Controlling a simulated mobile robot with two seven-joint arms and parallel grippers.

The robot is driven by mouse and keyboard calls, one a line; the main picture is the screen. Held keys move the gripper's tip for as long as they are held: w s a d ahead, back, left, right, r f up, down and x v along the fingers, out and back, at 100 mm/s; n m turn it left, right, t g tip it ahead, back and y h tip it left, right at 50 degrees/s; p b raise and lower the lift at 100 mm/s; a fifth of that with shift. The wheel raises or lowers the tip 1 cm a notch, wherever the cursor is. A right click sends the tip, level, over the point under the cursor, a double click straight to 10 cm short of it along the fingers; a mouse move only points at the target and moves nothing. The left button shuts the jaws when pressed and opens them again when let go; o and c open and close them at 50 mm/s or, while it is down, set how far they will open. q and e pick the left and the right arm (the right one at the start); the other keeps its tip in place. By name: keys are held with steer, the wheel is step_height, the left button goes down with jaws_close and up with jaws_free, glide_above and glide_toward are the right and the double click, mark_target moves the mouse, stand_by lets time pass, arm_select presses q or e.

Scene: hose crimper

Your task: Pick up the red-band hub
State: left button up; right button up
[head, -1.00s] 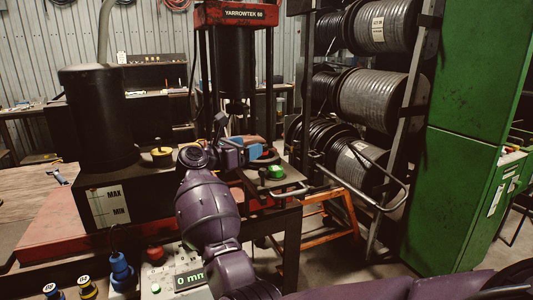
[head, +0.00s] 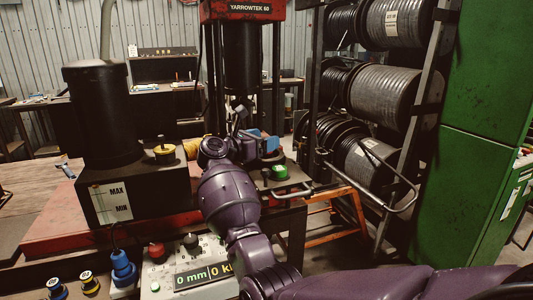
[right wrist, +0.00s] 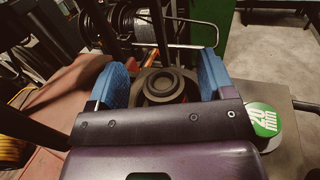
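My right gripper (head: 262,145) is at the press, above its work plate; its blue fingers also show in the right wrist view (right wrist: 162,82). The fingers are open and apart. A dark stepped round part (right wrist: 162,86) sits between and beyond them in that view. In the head view a small reddish patch shows below the fingers, mostly hidden by the gripper. My left gripper is not in view.
A green-topped disc marked 20 mm (right wrist: 262,118) lies right of the gripper, also in the head view (head: 280,172). The press head (head: 245,10) and columns stand close around. A control box (head: 188,262), a cable rack and a green cabinet (head: 485,130) are nearby.

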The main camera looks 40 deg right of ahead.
steer(key=shift+r, duration=0.1)
steer(key=c, duration=1.3)
